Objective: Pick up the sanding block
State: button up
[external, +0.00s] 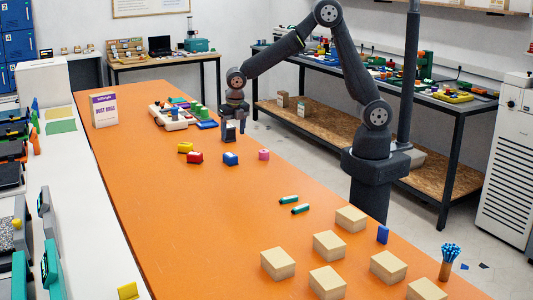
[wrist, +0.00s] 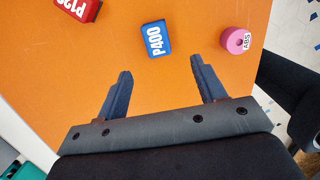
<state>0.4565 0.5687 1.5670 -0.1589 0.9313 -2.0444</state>
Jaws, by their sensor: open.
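A blue block marked P400 (external: 230,159) lies on the orange table, just in front of my gripper (external: 234,134) in the external view. In the wrist view the blue block (wrist: 156,39) sits beyond the fingertips, roughly centred between them and turned slightly. My gripper (wrist: 160,68) is open, with nothing between its fingers. A red block (external: 195,157) lies to the left of the blue one; in the wrist view its label (wrist: 77,8) is partly cut off by the top edge. A yellow block (external: 185,147) lies behind the red one.
A pink spool marked ABS (wrist: 236,40) lies right of the blue block, near the table edge. A white tray with coloured parts (external: 172,119) stands behind. The table's middle is clear.

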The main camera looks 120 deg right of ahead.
aim_at(230, 154)
jog(key=f, duration=0.4)
jog(key=d+f, duration=0.1)
jog(key=f, duration=0.1)
jog(key=shift+w+f, duration=0.1)
jog(key=shift+f, duration=0.05)
jog(key=shift+w+d+f, duration=0.1)
jog(key=shift+d+f, duration=0.05)
jog(key=shift+f, duration=0.7)
jog(key=shift+w+d+f, duration=0.1)
jog(key=shift+d+f, duration=0.05)
jog(key=shift+f, duration=0.7)
jog(key=shift+w+d+f, duration=0.1)
jog(key=shift+d+f, duration=0.05)
jog(key=shift+f, duration=0.7)
jog(key=shift+c, duration=0.2)
jog(key=c, duration=1)
